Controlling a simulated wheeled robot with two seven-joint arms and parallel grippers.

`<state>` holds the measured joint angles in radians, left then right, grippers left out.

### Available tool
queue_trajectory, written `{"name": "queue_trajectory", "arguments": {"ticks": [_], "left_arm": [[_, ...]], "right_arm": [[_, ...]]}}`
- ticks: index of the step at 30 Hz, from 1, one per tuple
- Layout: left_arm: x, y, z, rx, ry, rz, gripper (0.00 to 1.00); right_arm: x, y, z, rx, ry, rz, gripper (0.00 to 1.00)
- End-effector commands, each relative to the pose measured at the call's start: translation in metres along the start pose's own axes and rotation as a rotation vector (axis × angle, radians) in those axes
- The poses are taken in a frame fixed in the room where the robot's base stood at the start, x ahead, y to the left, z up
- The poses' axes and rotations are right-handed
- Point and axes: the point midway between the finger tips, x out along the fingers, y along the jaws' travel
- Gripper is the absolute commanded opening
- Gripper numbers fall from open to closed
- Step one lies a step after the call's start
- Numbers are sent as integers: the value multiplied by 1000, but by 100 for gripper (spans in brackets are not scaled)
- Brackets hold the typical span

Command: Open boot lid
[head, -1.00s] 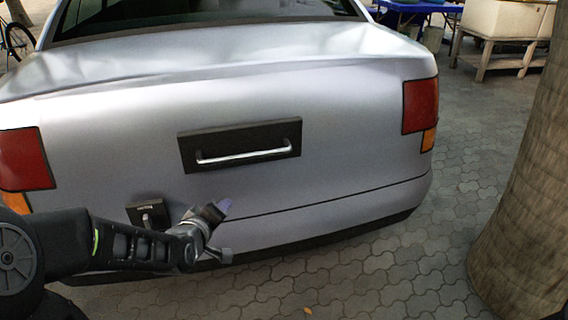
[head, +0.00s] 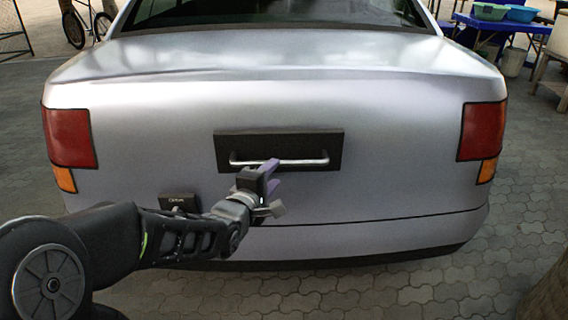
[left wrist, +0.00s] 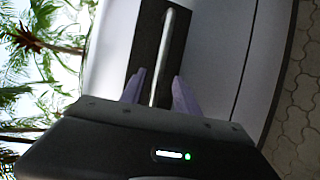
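The silver car's boot lid (head: 400,120) is shut and faces me in the head view. A dark plate (head: 232,143) on it carries a bright horizontal bar handle (head: 305,162). My left gripper (head: 272,168), with purple fingers, is at the handle, left of its middle. In the left wrist view the gripper (left wrist: 158,88) is open, with its fingers apart on either side of the bar (left wrist: 166,50). I cannot tell whether either finger touches it. My right gripper is not in view.
A small dark labelled box (head: 180,202) sits on the car's rear, left of my left gripper. Tail lights (head: 483,131) flank the boot. A tree trunk (head: 550,297) stands at the lower right. Paving (head: 530,215) is clear right of the car.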

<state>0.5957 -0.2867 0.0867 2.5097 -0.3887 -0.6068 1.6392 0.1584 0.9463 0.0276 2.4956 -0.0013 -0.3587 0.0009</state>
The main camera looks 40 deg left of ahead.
Motion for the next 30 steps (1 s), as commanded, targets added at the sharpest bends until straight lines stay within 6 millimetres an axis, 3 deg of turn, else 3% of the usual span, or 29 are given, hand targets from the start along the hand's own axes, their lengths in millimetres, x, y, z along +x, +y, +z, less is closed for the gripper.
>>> {"name": "queue_trajectory", "arguments": {"ticks": [5, 18, 30], "left_arm": [[11, -1, -1, 2, 1, -1, 38], [72, -1, 0, 1, 0, -1, 38], [78, 0, 0, 1, 1, 0, 35]], "right_arm": [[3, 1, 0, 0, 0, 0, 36], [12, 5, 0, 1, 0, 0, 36], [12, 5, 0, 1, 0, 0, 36]]}}
